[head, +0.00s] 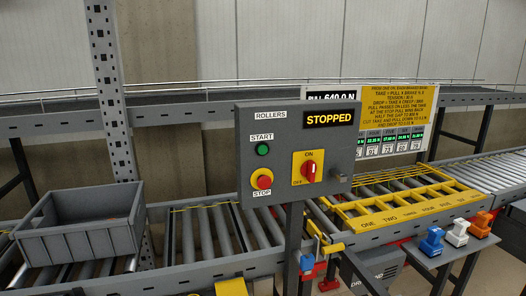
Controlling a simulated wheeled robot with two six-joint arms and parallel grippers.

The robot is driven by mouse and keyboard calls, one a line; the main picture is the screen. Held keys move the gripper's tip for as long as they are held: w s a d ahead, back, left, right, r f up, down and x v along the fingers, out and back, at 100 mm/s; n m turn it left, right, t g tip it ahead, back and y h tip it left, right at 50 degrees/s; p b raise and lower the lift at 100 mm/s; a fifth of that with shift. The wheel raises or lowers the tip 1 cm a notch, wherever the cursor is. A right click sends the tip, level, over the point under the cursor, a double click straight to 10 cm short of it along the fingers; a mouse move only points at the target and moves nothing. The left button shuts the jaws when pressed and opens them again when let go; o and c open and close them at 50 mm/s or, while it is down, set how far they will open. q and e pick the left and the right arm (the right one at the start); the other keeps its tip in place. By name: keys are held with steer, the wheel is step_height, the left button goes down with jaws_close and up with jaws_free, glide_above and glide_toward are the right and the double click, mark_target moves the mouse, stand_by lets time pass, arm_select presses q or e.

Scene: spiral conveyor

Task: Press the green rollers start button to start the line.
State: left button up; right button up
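The grey control box (293,180) labelled ROLLERS stands on a post in the middle of the head view. The green start button (262,149) is on its left side under the START label. A red stop button on a yellow base (261,181) is below it. A red rotary switch on a yellow plate (308,169), marked ON and OFF, is to the right. The display (330,119) reads STOPPED. Neither of my grippers shows in this view, and nothing touches the button.
A grey crate (77,246) sits on rollers at the left. A yellow frame (408,203) lies over the rollers at the right. Blue, white and orange items (457,232) stand on a side shelf. A perforated upright (112,90) rises behind the crate. Space before the button looks clear.

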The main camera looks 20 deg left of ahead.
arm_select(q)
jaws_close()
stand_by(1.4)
